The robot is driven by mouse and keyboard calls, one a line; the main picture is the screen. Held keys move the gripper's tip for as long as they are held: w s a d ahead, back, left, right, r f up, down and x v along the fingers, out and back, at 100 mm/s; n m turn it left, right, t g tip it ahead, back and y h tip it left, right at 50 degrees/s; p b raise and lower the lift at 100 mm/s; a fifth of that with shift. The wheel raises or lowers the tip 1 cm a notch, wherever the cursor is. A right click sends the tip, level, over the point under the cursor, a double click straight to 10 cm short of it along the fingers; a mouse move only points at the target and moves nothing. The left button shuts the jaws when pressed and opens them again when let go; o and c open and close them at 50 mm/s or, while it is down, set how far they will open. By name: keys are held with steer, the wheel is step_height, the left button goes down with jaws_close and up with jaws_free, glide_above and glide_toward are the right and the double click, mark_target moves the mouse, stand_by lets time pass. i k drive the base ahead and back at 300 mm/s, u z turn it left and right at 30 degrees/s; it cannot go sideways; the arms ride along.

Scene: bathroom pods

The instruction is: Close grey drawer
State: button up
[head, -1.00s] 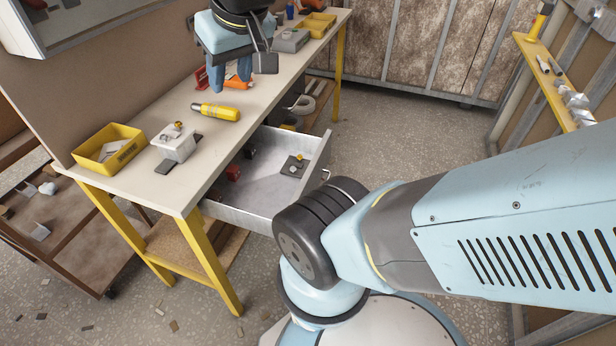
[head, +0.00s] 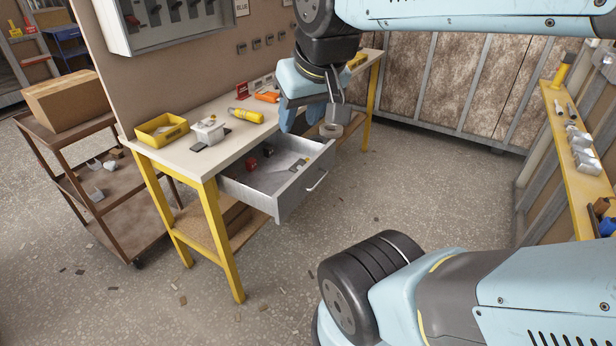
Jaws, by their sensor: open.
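The grey drawer (head: 291,197) is pulled out from under the workbench top, with its silver handle (head: 317,181) on the front panel. Inside it lie small red items (head: 254,160) and a few small dark and grey pieces.
The workbench (head: 185,160) has yellow legs and holds a yellow bin (head: 161,131), a white box (head: 209,131) and a yellow bottle (head: 246,116). A brown cart (head: 110,205) stands left. A yellow shelf (head: 578,150) is at right.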

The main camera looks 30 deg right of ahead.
mark_target(271, 189)
steer(key=z, duration=0.5)
steer(key=i, duration=1)
steer(key=z, duration=0.7)
steer(key=k, duration=0.75)
steer(key=u, duration=0.4)
